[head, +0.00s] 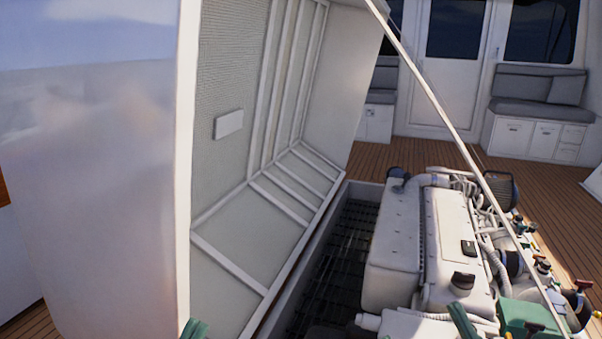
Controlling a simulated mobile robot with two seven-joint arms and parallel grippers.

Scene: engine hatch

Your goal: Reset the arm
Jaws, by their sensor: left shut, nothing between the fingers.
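My left gripper (194,329) shows only as green fingertips at the bottom edge, in front of the lower edge of the raised hatch. The fingertips are together with nothing between them. A green tip (464,322) at the bottom edge, in front of the engine, looks like part of my right gripper. Too little of it shows to tell its opening. The rest of both arms is out of the picture.
The raised hatch (228,185) fills the left side, with a thin strut (440,112) slanting down to the right. The white engine (398,235) sits in the open bay beside a dark grating (343,262). Wooden deck (415,155) and cushioned cabinets (535,135) lie behind.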

